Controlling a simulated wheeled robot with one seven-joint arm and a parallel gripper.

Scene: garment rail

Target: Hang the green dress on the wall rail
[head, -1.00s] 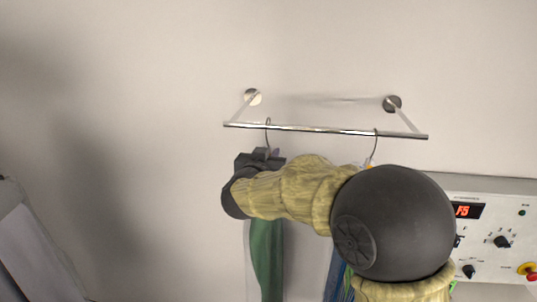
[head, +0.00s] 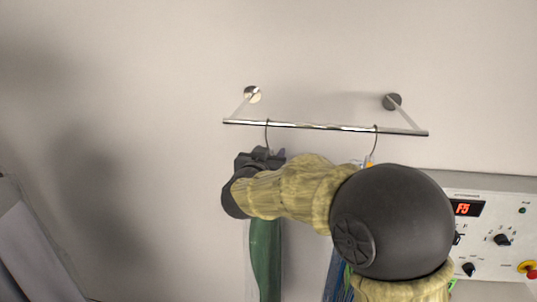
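The wall rail (head: 320,127) is a chrome bar on two wall brackets. The green dress (head: 266,262) hangs below my gripper (head: 262,156), under the left part of the rail, with what looks like a clear cover around it. A hanger hook (head: 267,133) rises from the gripper to the rail and appears to meet the bar; whether its weight rests there I cannot tell. My gripper is at the hanger's neck, just under the rail. My wrist and arm hide the fingertips, the hanger's shoulders and the dress's upper part.
A second hanger hook (head: 374,143) is on the rail's right part, with a blue striped garment (head: 338,278) below, mostly behind my arm. A control panel (head: 492,235) with a red display stands at the right. A grey panel (head: 30,250) is at lower left. The wall left of the rail is bare.

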